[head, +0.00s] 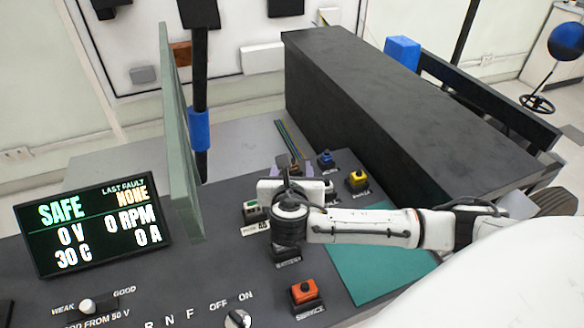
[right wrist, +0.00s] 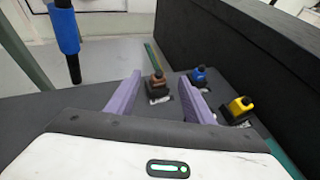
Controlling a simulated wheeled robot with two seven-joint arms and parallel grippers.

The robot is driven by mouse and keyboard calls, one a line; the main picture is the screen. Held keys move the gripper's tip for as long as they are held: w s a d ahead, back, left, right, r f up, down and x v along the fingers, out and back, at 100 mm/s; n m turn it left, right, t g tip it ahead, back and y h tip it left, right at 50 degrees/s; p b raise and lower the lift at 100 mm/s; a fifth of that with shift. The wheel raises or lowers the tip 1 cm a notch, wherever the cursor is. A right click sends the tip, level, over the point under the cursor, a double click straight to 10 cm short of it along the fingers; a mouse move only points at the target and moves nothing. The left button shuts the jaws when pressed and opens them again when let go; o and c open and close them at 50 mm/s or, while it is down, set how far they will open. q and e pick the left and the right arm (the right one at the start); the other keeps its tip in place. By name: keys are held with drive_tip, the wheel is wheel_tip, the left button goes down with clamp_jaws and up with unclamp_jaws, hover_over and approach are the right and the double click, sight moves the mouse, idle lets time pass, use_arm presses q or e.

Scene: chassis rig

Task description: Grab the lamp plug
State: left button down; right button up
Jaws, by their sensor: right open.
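My right gripper (head: 293,168) is open, with its two lavender fingers pointing away from me over the dark panel. In the right wrist view, a brown plug (right wrist: 157,82) in a black labelled socket shows between and beyond the open fingers (right wrist: 160,76). A blue plug (head: 326,159) and a yellow plug (head: 357,180) stand to the right of the fingers; they also show in the right wrist view. My left gripper is out of view.
A tall black box (head: 365,95) walls off the right side. A green upright board (head: 178,140) stands left, beside a dark post with a blue sleeve (head: 199,130). A display (head: 92,223) reads SAFE. An orange plug (head: 304,291) marked SERVICE sits near the front.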

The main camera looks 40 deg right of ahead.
sight(292, 161)
drive_tip(key=x, duration=0.4)
drive_tip(key=shift+w+f, duration=0.2)
drive_tip(key=shift+w, duration=0.05)
drive_tip(key=c, duration=1.1)
drive_tip(key=shift+c, duration=0.2)
drive_tip(key=shift+r, duration=0.1)
